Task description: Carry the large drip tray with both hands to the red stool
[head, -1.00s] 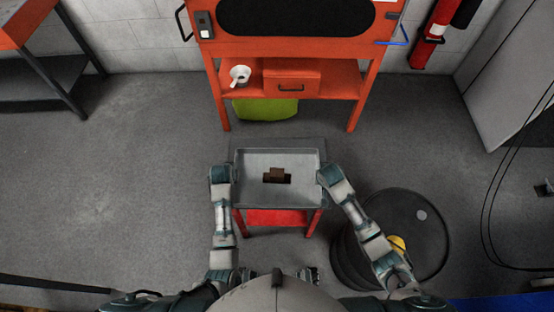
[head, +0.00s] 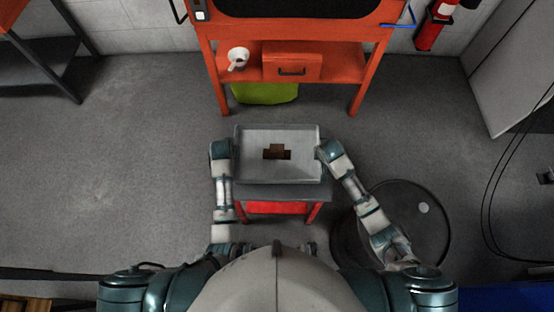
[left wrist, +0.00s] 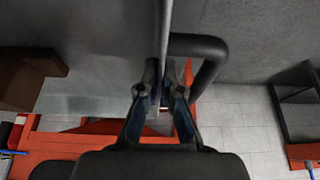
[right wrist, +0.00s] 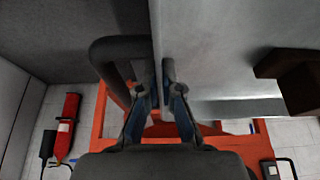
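The large drip tray (head: 250,170) is a grey, shallow, walled tray holding a brown block (head: 275,152). It appears over the far part of the red stool (head: 276,208), whose dark grey top shows along the tray's near side. I cannot tell whether the tray touches the stool. My left gripper (left wrist: 163,90) is shut on the tray's left wall, beside a dark bar handle (left wrist: 208,55). My right gripper (right wrist: 157,90) is shut on the right wall, beside another dark handle (right wrist: 110,50). In the head view, my wrists hide the fingertips.
A black drum (head: 405,215) stands to the right, close to my right forearm. An orange bench (head: 340,62) stands ahead, with a white cup (head: 238,58), an orange box (head: 292,68) and a green container (head: 265,93). The floor to the left is clear.

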